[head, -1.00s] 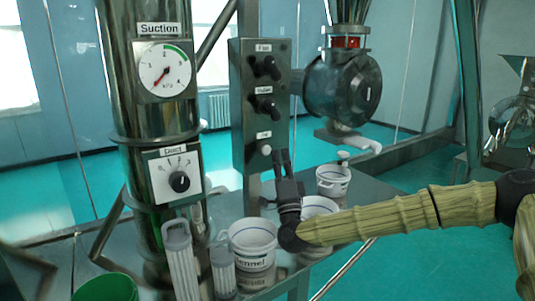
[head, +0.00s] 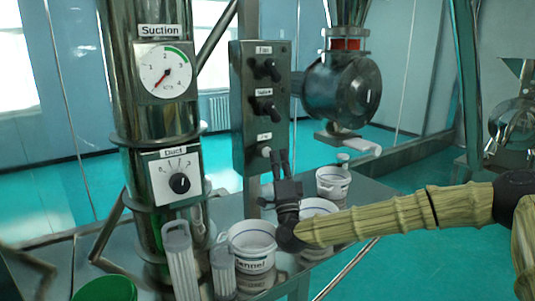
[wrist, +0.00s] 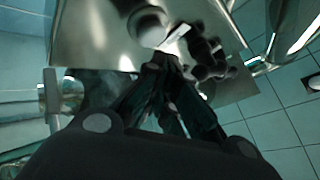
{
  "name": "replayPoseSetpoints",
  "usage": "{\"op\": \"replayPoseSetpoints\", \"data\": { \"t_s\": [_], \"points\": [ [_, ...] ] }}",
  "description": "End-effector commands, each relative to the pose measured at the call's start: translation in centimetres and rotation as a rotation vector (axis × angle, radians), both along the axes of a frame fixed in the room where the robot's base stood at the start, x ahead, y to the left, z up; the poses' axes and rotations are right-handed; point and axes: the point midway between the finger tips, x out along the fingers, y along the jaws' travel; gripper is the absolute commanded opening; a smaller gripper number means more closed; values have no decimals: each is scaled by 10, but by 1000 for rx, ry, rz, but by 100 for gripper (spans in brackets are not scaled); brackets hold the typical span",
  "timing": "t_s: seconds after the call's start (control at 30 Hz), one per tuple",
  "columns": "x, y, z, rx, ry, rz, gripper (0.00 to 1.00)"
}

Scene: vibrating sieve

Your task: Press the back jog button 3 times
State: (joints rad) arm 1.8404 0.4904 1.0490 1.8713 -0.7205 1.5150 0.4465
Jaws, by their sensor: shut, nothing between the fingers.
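The jog button (head: 266,151) is a pale round button low on the grey control box, under a small label that looks like "Jog". My gripper (head: 279,154) points upward just right of it, fingertips at about its height. The fingers are shut with nothing between them. In the head view I cannot tell whether a fingertip touches the button. In the wrist view my gripper (wrist: 162,60) reaches toward a metal face with a pale round part, probably the button (wrist: 148,24), just beyond the fingertips, and dark knobs to the right.
The control box (head: 239,120) also carries a Fan knob (head: 270,69) and a Valve knob (head: 266,107) above the button. A metal duct with a Suction gauge (head: 166,70) stands left. White tubs, including a lettered one (head: 252,240), stand on the bench below my gripper.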

Motion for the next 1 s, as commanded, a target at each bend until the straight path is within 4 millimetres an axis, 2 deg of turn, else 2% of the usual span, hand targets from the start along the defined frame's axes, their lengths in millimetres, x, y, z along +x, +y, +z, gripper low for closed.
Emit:
{"op": "replayPoseSetpoints", "data": {
  "t_s": [1.0],
  "points": [
    [7, 5, 0, -1, 0, -1, 0]
  ]
}}
